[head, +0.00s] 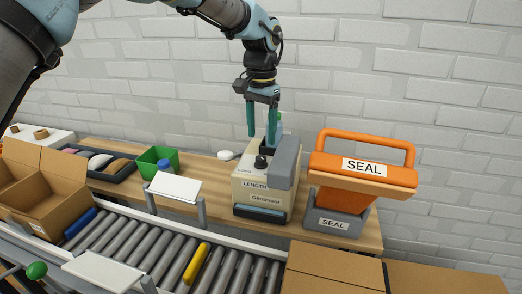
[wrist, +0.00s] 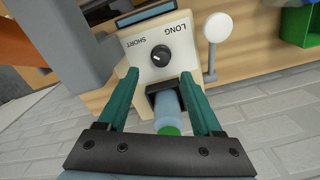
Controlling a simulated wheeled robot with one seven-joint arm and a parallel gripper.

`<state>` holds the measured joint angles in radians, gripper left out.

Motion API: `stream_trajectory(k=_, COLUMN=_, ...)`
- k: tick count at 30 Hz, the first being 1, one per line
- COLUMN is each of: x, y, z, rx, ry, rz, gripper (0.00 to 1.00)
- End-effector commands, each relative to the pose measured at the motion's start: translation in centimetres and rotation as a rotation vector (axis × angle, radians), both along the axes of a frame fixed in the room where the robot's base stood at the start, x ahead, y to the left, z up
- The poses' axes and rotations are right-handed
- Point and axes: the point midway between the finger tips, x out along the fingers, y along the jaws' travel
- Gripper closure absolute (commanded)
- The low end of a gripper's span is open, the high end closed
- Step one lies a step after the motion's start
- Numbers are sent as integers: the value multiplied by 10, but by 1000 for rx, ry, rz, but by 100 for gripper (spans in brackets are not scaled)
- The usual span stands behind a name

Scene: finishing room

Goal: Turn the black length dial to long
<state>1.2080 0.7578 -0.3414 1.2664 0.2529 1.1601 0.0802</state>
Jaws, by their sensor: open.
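The black length dial (head: 260,161) sits on top of the cream machine (head: 250,185) marked LENGTH. In the wrist view the dial (wrist: 161,54) lies between the words SHORT and LONG, with a small pale mark on its lower left side. My gripper (head: 261,138) points down over the back of the machine top, its green fingers apart and empty. In the wrist view the gripper (wrist: 158,76) has its fingertips either side of and short of the dial, not touching it. A bluish bottle with a green end (wrist: 168,115) shows between the fingers, in a black holder.
A grey block (head: 286,163) rises on the machine's right side. A white round paddle (wrist: 217,27) stands beside the machine. The orange SEAL press (head: 362,165) is to the right. A green bin (head: 150,160) and roller conveyor (head: 165,250) lie left and in front.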

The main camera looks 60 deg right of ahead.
Motion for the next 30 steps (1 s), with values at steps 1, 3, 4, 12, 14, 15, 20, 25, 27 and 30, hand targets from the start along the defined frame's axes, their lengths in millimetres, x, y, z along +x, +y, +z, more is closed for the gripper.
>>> stream_trajectory(k=1, x=0, y=1, z=-8, rx=5, ry=1, rz=0, gripper=33)
stream_trajectory(k=3, x=0, y=1, z=-21, rx=5, ry=1, rz=-1, gripper=33)
stream_trajectory(k=4, x=0, y=1, z=-26, rx=4, ry=1, rz=-1, gripper=33)
stream_trajectory(k=12, x=1, y=1, z=-61, rx=1, ry=0, rz=1, gripper=33)
stream_trajectory(k=14, x=1, y=1, z=-64, rx=1, ry=-1, rz=1, gripper=33)
stream_trajectory(k=15, x=1, y=1, z=-66, rx=0, ry=-1, rz=1, gripper=33)
stream_trajectory(k=20, x=1, y=1, z=-68, rx=-1, ry=-1, rz=1, gripper=33)
stream_trajectory(k=25, x=1, y=1, z=-68, rx=-1, ry=-1, rz=1, gripper=39)
stream_trajectory(k=27, x=1, y=1, z=-68, rx=-1, ry=-1, rz=1, gripper=47)
stream_trajectory(k=30, x=1, y=1, z=-67, rx=-1, ry=-1, rz=1, gripper=58)
